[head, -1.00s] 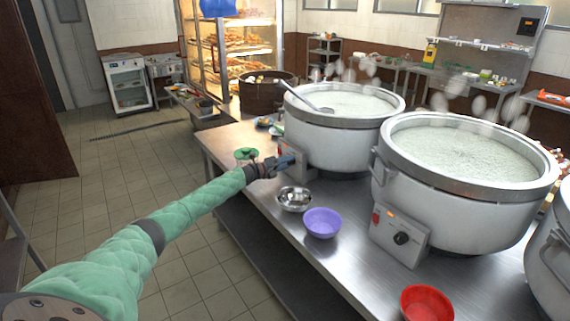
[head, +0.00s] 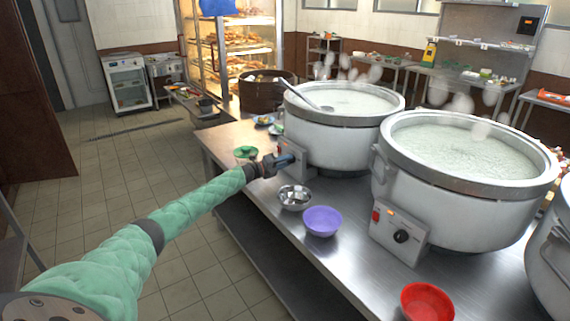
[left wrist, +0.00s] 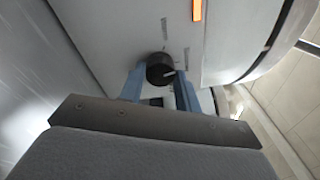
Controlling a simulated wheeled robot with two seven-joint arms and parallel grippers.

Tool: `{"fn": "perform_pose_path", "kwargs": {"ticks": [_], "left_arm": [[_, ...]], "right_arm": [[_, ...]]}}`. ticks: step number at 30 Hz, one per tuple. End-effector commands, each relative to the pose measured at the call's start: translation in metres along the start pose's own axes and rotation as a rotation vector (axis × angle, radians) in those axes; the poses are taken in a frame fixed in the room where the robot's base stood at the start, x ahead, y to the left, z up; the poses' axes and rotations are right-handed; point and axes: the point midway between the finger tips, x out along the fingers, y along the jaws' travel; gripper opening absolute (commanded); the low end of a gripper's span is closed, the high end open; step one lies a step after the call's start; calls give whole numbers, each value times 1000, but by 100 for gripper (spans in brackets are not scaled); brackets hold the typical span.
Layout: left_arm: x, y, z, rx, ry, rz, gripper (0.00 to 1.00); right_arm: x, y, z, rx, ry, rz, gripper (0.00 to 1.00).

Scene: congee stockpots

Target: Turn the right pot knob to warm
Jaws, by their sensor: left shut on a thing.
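My left gripper (head: 290,158) is at the control box of the left-hand large steel pot (head: 325,148). In the left wrist view, its two blue fingers stand on either side of a black round knob (left wrist: 160,68) with a pale mark, and it is shut on that knob. The fingers hide this knob in the head view. The pot to its right (head: 440,205) has its own control box with a black knob (head: 401,236) and a red switch (head: 376,216); no gripper is near that knob. My right gripper is not in view.
A metal bowl (head: 294,204), a purple bowl (head: 322,222) and a red bowl (head: 427,302) stand along the front of the steel counter (head: 350,275). Another pot (head: 550,255) is cut off at the right edge. The tiled floor at left is open.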

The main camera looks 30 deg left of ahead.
Motion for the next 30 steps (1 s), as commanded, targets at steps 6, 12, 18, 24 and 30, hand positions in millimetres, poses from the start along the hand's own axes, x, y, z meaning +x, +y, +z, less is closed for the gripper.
{"fn": "perform_pose_path", "kwargs": {"ticks": [6,12,18,24,30], "left_arm": [[-1,2,0,-197,-10,-13,10],[-1,1,0,-387,-19,-26,10],[0,1,0,-575,-28,-39,10],[0,0,0,-750,-37,-51,10],[0,0,0,-888,-44,-60,10]], "right_arm": [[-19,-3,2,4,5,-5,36],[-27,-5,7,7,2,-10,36],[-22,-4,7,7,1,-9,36],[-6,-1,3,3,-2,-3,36],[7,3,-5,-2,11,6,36]]}}
